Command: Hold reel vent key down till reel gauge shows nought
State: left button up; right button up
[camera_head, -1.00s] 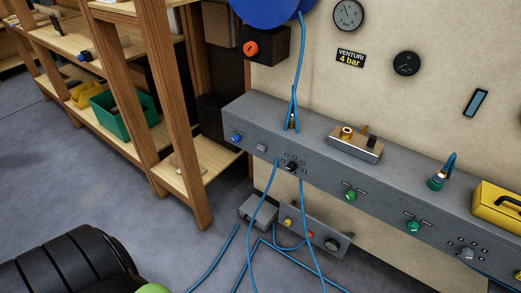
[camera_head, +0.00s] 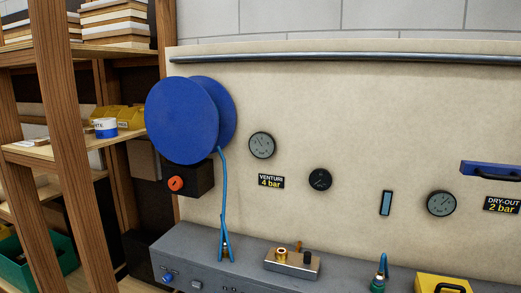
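A blue reel (camera_head: 182,120) hangs on the beige panel at the left. A blue hose (camera_head: 223,190) drops from it to the grey console (camera_head: 215,257). Below the reel a dark box (camera_head: 201,178) carries an orange-red knob (camera_head: 176,184). Which gauge or key belongs to the reel is not marked legibly. A blue knob (camera_head: 168,277) shows on the console front, whose lower part is cut off. Neither gripper is in view.
A brass-topped metal block (camera_head: 292,262) and a yellow case (camera_head: 443,284) sit on the console top. A third gauge (camera_head: 441,203) is on the panel at the right. Wooden shelving (camera_head: 70,150) stands close on the left, holding a green bin (camera_head: 35,265).

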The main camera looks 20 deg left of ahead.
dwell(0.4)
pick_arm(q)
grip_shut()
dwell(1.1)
